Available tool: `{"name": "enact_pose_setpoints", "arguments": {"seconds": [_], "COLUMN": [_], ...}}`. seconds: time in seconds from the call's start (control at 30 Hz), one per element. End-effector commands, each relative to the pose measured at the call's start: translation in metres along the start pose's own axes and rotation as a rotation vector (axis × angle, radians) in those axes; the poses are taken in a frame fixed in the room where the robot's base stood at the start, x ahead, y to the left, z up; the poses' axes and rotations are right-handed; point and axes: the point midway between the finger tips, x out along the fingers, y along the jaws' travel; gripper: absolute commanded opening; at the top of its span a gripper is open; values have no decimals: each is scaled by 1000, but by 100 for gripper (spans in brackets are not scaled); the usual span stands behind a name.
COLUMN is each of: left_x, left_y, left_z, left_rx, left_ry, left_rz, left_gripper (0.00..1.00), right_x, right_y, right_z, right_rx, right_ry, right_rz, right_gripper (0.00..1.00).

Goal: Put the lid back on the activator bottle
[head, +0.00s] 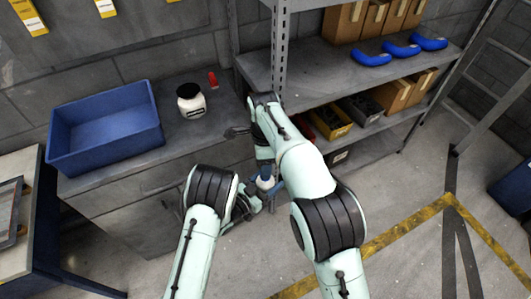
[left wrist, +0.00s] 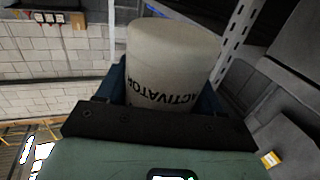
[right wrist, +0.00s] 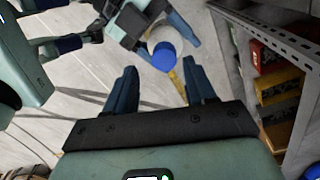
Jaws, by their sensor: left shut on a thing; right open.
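The cream-white activator bottle (left wrist: 172,60) fills the left wrist view, with its ACTIVATOR lettering upside down. My left gripper (head: 262,192) is shut on it and holds it in the air in front of the bench. In the right wrist view a round blue piece (right wrist: 164,57), which looks like the lid, sits over the bottle's pale top (right wrist: 158,35). I cannot tell how firmly it is seated. My right gripper (right wrist: 162,72) is open. It points at the blue piece, which shows between and slightly beyond its fingertips. The head view mostly hides this spot.
On the grey bench stand a blue bin (head: 105,130), a white jar with a dark top (head: 191,101) and a small red object (head: 212,79). A shelf rack (head: 330,65) with boxes, blue pieces and a yellow bin (head: 330,120) stands close to my right arm. The floor at right is largely clear.

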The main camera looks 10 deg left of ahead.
Motion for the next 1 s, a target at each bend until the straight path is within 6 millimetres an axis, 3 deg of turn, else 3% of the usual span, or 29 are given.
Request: {"name": "enact_pose_setpoints", "arguments": {"seconds": [1.0], "left_x": [0], "left_y": [0], "left_z": [-1], "left_rx": [0], "left_ry": [2], "left_rz": [0], "left_gripper": [0], "right_x": [-16], "right_y": [2], "right_z": [0], "right_rx": [-2416], "right_ry": [2], "right_rz": [-2], "right_gripper": [55]}}
